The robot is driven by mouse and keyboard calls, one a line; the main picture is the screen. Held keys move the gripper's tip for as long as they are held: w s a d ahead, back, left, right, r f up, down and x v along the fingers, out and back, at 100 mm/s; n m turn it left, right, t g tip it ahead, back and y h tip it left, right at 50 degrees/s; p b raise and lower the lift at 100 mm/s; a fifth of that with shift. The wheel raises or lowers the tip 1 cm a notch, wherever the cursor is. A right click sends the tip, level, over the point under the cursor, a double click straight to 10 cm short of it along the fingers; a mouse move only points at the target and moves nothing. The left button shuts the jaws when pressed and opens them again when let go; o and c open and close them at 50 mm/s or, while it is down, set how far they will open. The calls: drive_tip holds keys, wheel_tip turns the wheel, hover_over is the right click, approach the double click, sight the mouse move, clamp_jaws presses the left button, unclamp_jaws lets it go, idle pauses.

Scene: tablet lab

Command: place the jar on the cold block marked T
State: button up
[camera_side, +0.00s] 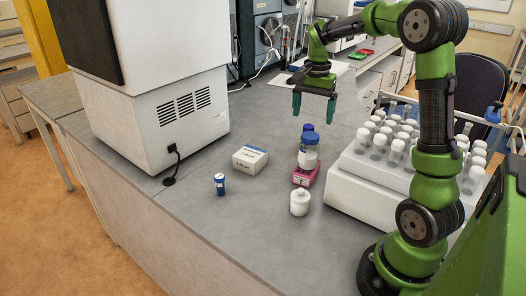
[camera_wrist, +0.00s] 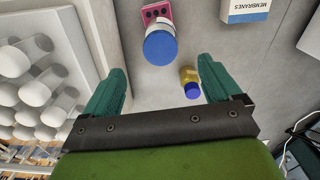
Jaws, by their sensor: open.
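My gripper (camera_side: 314,106) is open and empty, pointing down above the bench. A clear jar with a blue lid (camera_side: 309,154) stands upright at the back of a small pink block (camera_side: 302,179). I cannot tell whether it rests on the block or just behind it. The block has a mark on its front that I cannot read as a T. In the wrist view, the jar's round lid (camera_wrist: 160,47) overlaps the pink block (camera_wrist: 157,12), ahead of the gap between my fingers (camera_wrist: 160,85).
A white lidded pot (camera_side: 300,202), a small blue vial (camera_side: 220,185) and a white membranes box (camera_side: 250,158) stand around the block. A white rack of white-capped tubes (camera_side: 375,180) is close on the right. A large white instrument (camera_side: 160,110) stands left.

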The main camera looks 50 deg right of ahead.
drive_tip(key=s+a+r+n+t+y, duration=0.1)
drive_tip(key=s+a+n, duration=0.4)
drive_tip(key=a, duration=0.7)
drive_tip(key=s+a+r+n+t+y, duration=0.1)
drive_tip(key=s+a+r+n+t, duration=0.1)
drive_tip(key=s+a+n+t, duration=0.4)
drive_tip(key=a+n, duration=0.1)
drive_tip(key=a, duration=0.4)
drive_tip(key=shift+s+a+r, duration=0.2)
drive_tip(key=shift+a+r, duration=0.2)
